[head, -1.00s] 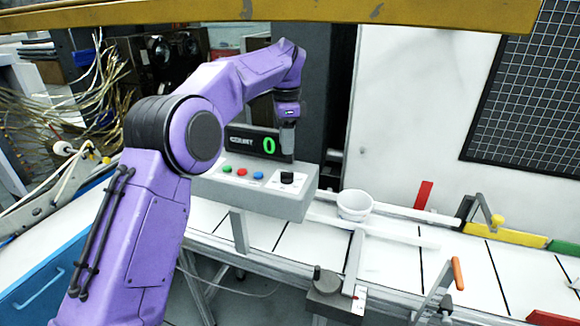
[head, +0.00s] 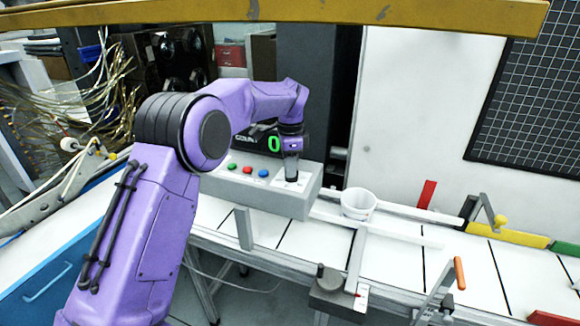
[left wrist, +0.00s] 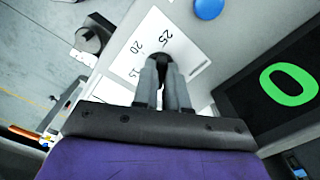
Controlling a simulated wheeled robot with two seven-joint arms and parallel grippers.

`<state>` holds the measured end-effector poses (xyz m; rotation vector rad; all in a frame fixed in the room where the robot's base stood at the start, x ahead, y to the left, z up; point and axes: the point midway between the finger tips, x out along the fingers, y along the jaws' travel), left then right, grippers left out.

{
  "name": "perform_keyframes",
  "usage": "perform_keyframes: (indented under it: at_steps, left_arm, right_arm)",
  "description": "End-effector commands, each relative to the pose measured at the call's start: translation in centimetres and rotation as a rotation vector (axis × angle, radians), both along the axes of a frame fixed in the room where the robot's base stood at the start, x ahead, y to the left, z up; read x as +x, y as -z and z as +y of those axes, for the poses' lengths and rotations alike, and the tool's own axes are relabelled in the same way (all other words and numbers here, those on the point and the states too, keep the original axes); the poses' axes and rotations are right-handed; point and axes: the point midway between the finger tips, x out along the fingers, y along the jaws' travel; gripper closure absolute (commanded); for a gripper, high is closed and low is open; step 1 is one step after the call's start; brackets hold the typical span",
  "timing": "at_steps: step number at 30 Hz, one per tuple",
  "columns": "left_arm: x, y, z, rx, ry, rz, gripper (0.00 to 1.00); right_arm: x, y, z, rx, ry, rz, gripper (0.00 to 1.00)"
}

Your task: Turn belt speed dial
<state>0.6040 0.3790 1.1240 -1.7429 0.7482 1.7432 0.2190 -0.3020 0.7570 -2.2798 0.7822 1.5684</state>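The belt speed dial is a black knob (left wrist: 158,59) on a white scale plate (left wrist: 186,42) with numbers such as 15, 20 and 25. My left gripper (head: 290,172) points down at the dial's place on the grey control box (head: 270,200) and hides the knob in the head view. In the left wrist view my left gripper (left wrist: 162,72) has its two grey fingers close together, with a narrow gap, at the knob. Whether they press on it is unclear. The display reads a green 0 (head: 274,144). My right gripper is not in view.
Green, red and blue buttons (head: 247,169) sit left of the dial. A white tub (head: 358,202) stands on the conveyor (head: 300,241) to the right. A lever with an orange handle (head: 459,273) stands at the front right. A yellow beam (head: 300,12) crosses the top.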

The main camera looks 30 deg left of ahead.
Motion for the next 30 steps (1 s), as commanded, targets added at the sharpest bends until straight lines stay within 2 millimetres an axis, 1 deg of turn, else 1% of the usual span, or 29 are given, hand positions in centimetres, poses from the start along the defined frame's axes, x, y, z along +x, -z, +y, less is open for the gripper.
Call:
perform_keyframes:
  at_steps: [5,11,17,21,30]
  left_arm:
    - [0.0,0.1,0.0,-0.002,0.016,-0.001,1.0]
    - [0.1,0.1,0.0,-0.003,0.091,-0.003,1.0]
    - [0.1,0.2,0.1,-0.004,0.241,-0.003,1.0]
    - [0.2,0.1,0.1,-0.004,0.372,-0.003,1.0]
    - [0.3,-0.1,0.2,-0.002,0.654,-0.003,1.0]
  right_arm:
    - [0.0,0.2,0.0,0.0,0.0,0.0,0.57]
    - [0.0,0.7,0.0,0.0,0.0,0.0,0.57]
    - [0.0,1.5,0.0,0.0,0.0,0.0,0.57]
    - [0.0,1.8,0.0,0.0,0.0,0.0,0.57]
    - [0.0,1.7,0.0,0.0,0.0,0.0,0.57]
